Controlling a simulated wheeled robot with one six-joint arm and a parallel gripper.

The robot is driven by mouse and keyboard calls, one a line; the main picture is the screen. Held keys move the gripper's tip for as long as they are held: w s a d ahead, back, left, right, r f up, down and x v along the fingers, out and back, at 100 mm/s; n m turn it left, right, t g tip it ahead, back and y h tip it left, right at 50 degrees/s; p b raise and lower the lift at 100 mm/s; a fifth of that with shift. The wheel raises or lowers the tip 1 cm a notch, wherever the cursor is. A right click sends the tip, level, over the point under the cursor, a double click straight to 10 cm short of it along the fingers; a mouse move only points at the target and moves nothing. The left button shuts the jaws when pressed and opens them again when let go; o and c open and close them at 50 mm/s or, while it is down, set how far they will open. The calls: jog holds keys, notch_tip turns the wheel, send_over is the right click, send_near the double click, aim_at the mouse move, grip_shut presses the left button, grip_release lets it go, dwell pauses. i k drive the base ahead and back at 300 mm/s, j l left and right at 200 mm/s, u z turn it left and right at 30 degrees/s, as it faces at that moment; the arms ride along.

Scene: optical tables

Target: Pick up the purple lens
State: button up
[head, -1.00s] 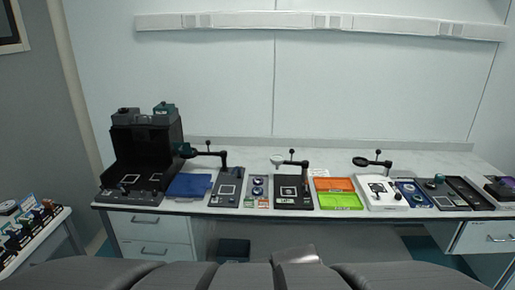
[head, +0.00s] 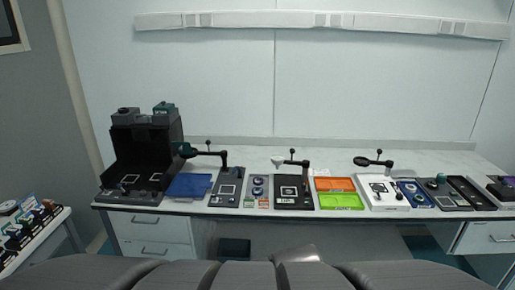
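A small dark item with a purple tint (head: 505,184) sits at the far right end of the long table, partly cut off by the picture edge. It is too small to tell whether it is the purple lens. Small mounts (head: 38,214) in mixed colours stand on the side table at the left; I cannot make out a purple lens among them. My gripper is not in view.
The long table (head: 262,207) holds a black housing (head: 147,155), a blue tray (head: 188,186), an orange tray (head: 334,184), a green tray (head: 341,201), and several stands with arms. Drawers (head: 146,224) sit below. The white side table (head: 45,240) is at the left.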

aim_at(258, 181)
jog(key=i+l+z, duration=0.2)
jog(key=i+z, duration=0.15)
jog(key=i, duration=0.65)
jog(key=i+z, duration=0.35)
jog(key=i, duration=0.65)
